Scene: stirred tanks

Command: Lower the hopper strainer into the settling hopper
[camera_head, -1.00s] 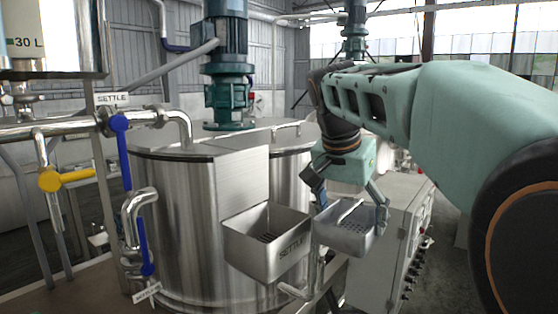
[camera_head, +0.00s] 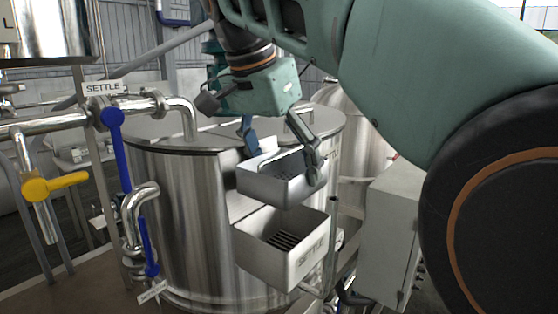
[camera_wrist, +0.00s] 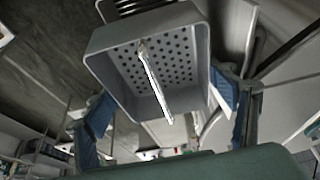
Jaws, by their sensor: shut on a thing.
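The hopper strainer (camera_head: 268,187) is a small grey metal box with a bar across its open top. My gripper (camera_head: 283,152) is shut on it, with one finger towards each side. The wrist view shows the strainer (camera_wrist: 112,55) from above, with its perforated floor and thin bar; exact finger contact is unclear. Part of the hopper's back is hidden.
The steel tank (camera_head: 180,210) stands close behind the strainer and hopper. Pipes with blue valve handles (camera_head: 118,150) and a yellow handle (camera_head: 55,187) are at left. A grey cabinet (camera_head: 388,235) stands right of the hopper. Space in front of the hopper looks clear.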

